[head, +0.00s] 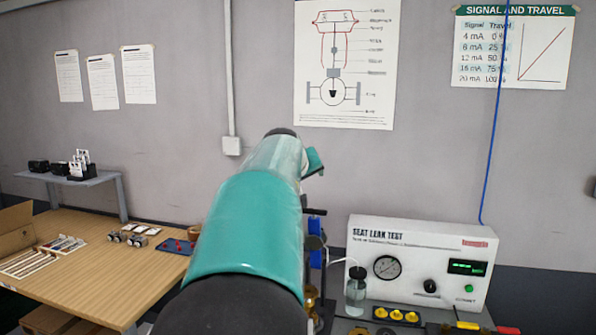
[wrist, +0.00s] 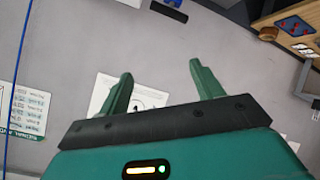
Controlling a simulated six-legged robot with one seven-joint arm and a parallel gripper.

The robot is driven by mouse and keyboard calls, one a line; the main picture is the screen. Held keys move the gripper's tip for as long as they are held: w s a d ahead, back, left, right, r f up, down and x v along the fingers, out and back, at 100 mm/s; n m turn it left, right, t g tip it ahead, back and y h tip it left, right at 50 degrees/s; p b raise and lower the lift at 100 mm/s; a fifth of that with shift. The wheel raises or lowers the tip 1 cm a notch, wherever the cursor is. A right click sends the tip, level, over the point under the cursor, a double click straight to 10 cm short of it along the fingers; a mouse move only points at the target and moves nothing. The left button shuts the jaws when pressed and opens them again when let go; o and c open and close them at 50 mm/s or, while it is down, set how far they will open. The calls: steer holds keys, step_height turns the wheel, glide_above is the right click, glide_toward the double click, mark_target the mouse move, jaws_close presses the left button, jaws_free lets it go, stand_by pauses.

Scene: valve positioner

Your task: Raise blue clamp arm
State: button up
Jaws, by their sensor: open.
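Dark metal posts with blue parts (head: 316,258) stand just right of my arm in the head view. They are small and partly hidden by my arm, so I cannot tell which blue part is the clamp arm or its angle. My gripper (wrist: 160,72) shows in the wrist view with its two green fingers wide apart and nothing between them. It faces the grey wall, and no blue clamp arm shows there. In the head view my arm reaches up and forward, and its far end hides most of the gripper.
The white seat leak test box (head: 420,262) stands at the right, with a glass bottle (head: 356,292) and a yellow-knobbed block (head: 397,315) before it. A wooden table (head: 100,275) with small parts is at the left. A blue cable (head: 492,150) hangs down the wall.

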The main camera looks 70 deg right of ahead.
steer(key=v, duration=0.7)
stand_by(0.5)
steer(key=shift+s+a, duration=0.1)
steer(key=shift+a, duration=0.05)
